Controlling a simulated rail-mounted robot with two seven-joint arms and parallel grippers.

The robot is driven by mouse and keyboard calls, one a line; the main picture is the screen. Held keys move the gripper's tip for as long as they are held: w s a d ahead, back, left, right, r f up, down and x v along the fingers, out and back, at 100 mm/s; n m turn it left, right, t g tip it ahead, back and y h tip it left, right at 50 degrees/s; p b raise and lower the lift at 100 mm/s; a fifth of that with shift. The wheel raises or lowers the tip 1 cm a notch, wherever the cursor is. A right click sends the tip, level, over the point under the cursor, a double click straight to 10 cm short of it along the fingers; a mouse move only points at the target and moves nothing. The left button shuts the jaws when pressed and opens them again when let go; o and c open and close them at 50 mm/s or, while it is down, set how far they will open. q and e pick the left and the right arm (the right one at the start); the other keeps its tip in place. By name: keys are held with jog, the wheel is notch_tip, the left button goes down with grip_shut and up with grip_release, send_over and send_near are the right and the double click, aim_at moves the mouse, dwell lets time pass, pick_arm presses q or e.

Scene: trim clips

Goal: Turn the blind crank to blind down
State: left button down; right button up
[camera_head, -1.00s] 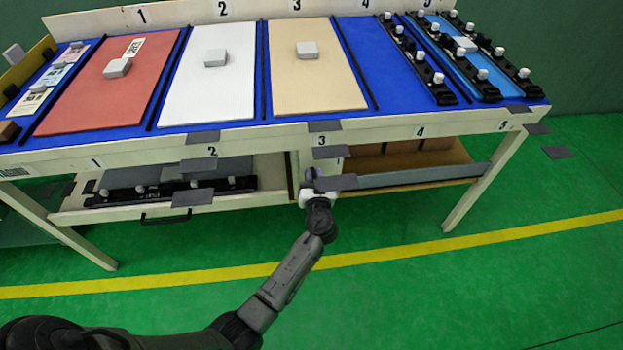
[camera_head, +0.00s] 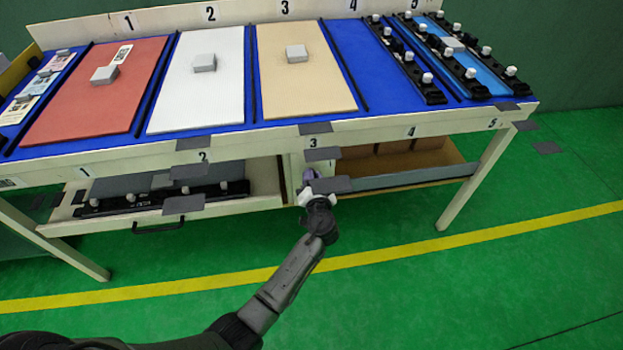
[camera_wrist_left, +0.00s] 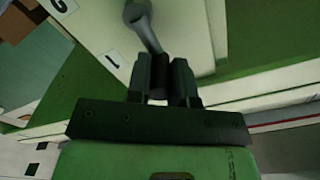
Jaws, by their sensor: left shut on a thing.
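The blind crank is a grey rod (camera_wrist_left: 147,28) in the left wrist view. It runs from a rounded end at the top of the picture down between the fingers of my left gripper (camera_wrist_left: 162,82). The fingers are shut on its lower end, which they mostly hide. In the head view my left gripper (camera_head: 309,190) is in front of the bench, below label 3, beside a small purple part (camera_head: 309,174). The crank is too small there to make out clearly. I cannot identify the blind itself. My right gripper is not in view.
The bench (camera_head: 260,136) carries coloured panels and black rails with white knobs. A pulled-out drawer (camera_head: 262,190) is left of my gripper and an open bin (camera_head: 400,178) is right. Dark grey plates (camera_head: 183,204) appear around the bench front. The green floor (camera_head: 420,290) is clear.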

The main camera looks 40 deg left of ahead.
pick_arm(q)
jog(key=shift+f, duration=0.1)
jog(key=c, duration=1.2)
grip_release()
jog(key=shift+o, duration=0.9)
jog(key=shift+w+a, duration=0.15)
jog(key=shift+w, duration=0.05)
jog(key=p+v, duration=0.3)
jog(key=v, duration=1.1)
jog(key=shift+p, duration=0.4)
jog(key=shift+w, duration=0.1)
jog(key=shift+m, duration=0.3)
